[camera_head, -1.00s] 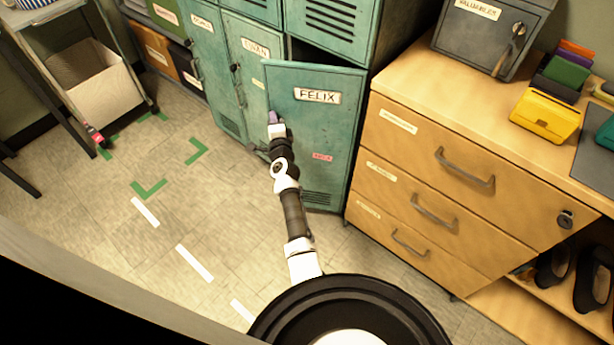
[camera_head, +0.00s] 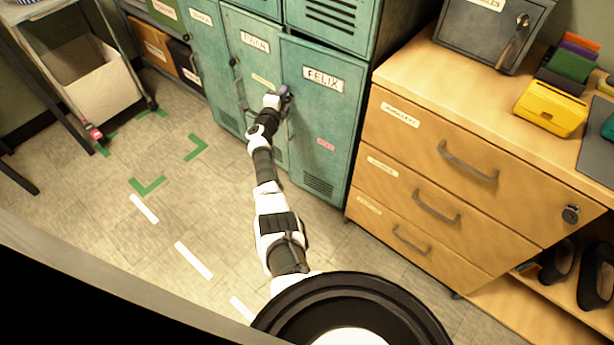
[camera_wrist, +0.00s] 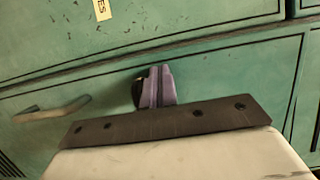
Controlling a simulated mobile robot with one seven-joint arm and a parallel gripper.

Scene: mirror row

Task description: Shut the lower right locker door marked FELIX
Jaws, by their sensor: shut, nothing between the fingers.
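The green FELIX door (camera_head: 324,130) is the lower right locker door, with a white name label (camera_head: 323,79) near its top. It looks flush or almost flush with the locker front; I cannot tell if it is latched. My gripper (camera_head: 284,93) is at the upper left edge of this door, fingertips against it or very close. In the wrist view the purple-grey fingers (camera_wrist: 155,88) are together and empty, in front of green metal. A bar handle (camera_wrist: 52,110) shows left of them. The wrist housing hides the lower part of that view.
The EDDA-like labelled locker door (camera_head: 252,75) is shut just left. A wooden drawer unit (camera_head: 425,165) stands close on the right, with a grey cash box (camera_head: 485,30) on top. The floor (camera_head: 120,230) with green and white tape is clear at the left.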

